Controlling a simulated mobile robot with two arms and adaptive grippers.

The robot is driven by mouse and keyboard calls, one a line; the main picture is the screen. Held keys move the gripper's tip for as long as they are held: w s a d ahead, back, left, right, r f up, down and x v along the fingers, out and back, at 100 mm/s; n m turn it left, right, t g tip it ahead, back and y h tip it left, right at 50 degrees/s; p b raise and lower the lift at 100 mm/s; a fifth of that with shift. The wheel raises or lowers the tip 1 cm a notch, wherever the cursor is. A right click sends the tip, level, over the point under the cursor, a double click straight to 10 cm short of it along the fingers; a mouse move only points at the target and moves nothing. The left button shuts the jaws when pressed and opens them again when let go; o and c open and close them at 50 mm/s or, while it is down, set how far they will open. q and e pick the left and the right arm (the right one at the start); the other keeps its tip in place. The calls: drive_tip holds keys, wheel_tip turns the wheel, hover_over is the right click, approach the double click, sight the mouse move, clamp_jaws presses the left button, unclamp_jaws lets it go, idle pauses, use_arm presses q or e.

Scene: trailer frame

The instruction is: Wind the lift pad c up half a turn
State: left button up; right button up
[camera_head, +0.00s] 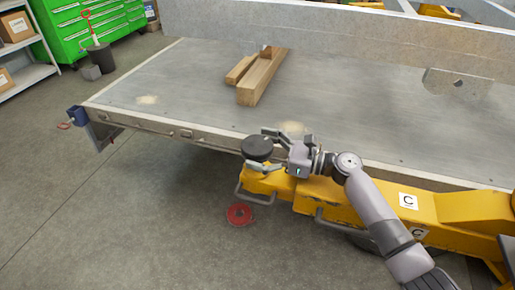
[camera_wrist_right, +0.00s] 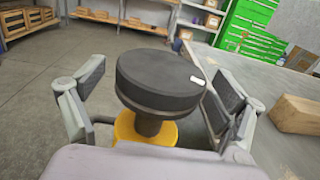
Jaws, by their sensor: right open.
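The pad sits beside the trailer bed's edge. In the right wrist view the pad (camera_wrist_right: 160,78) is upright on a short dark stem over a yellow base, with a white mark (camera_wrist_right: 197,81) on its right rim. My right gripper (camera_head: 265,151) is open, with one finger on either side of the pad. My left gripper is in neither view.
The grey trailer bed (camera_head: 190,85) lies just behind the pad, with wooden blocks (camera_head: 262,78) on it. Grey handles (camera_head: 255,195) stick out from the yellow arm. A red ring-shaped item (camera_head: 239,214) lies on the floor.

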sight(272, 152)
drive_tip(key=v, duration=0.7)
